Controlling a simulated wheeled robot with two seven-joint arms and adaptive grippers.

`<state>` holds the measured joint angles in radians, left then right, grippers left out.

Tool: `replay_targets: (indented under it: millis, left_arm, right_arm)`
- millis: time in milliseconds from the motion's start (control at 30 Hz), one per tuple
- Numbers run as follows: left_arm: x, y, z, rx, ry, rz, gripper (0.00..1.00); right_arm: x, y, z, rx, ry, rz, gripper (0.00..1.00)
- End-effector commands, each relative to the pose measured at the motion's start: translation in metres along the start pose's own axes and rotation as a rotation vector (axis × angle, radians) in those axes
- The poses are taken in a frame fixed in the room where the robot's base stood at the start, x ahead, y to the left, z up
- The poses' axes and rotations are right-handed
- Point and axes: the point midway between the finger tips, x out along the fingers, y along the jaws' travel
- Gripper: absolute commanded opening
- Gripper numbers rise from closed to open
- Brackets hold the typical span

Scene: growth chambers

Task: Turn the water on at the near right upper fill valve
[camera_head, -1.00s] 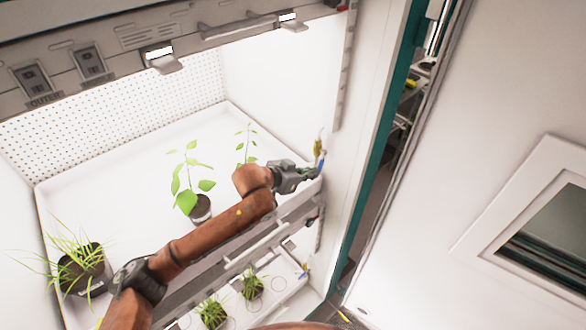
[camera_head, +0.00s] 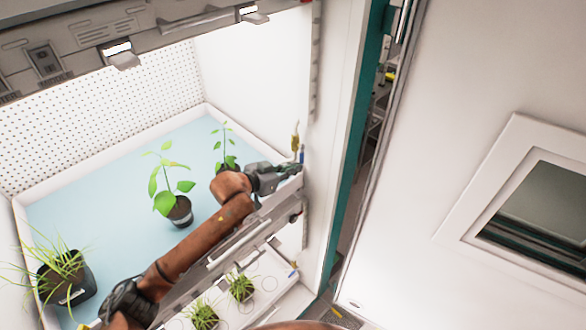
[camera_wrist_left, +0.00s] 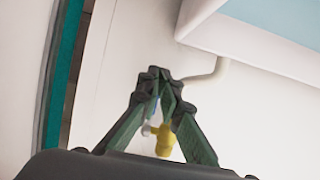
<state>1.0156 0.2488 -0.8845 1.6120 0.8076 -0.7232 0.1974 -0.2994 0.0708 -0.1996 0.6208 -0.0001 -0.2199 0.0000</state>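The upper fill valve (camera_head: 295,141) is a yellow body with a blue handle (camera_head: 302,154), on the right wall of the upper chamber by its front corner. The upper tray (camera_head: 130,143) has a light blue, water-like layer across its floor. My left gripper (camera_head: 297,169) is just below the handle. In the left wrist view, the gripper's fingertips (camera_wrist_left: 165,84) meet and look shut, with nothing seen between them. The yellow valve body (camera_wrist_left: 164,142) shows behind the fingers, with a small blue and pale part beside it. Contact with the handle cannot be told. My right gripper is out of view.
Potted leafy plants (camera_head: 180,212) stand in the upper tray, and a grassy pot (camera_head: 66,277) is at its left. A lower tray (camera_head: 262,302) holds small grassy pots. A white door (camera_head: 450,100) stands at the right. A pale pipe (camera_wrist_left: 212,76) runs beside the valve.

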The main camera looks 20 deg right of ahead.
Motion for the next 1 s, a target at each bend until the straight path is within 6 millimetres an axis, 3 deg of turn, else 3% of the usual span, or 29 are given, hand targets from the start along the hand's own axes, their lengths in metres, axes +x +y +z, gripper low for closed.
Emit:
replay_targets:
  millis: [133,267,700,1000]
  left_arm:
    - [-0.001,-0.005,0.003,-0.003,-0.006,-0.007,0.00]
    - [-0.005,-0.006,-0.007,-0.001,-0.003,-0.008,0.00]
    - [-0.036,-0.002,-0.087,0.008,0.016,-0.007,0.00]
    - [-0.040,0.001,-0.096,0.003,0.006,-0.003,0.00]
  right_arm:
    - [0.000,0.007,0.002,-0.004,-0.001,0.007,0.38]
    - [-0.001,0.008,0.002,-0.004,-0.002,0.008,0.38]
    - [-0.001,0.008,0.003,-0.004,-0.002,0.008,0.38]
    - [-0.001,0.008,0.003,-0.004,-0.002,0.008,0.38]
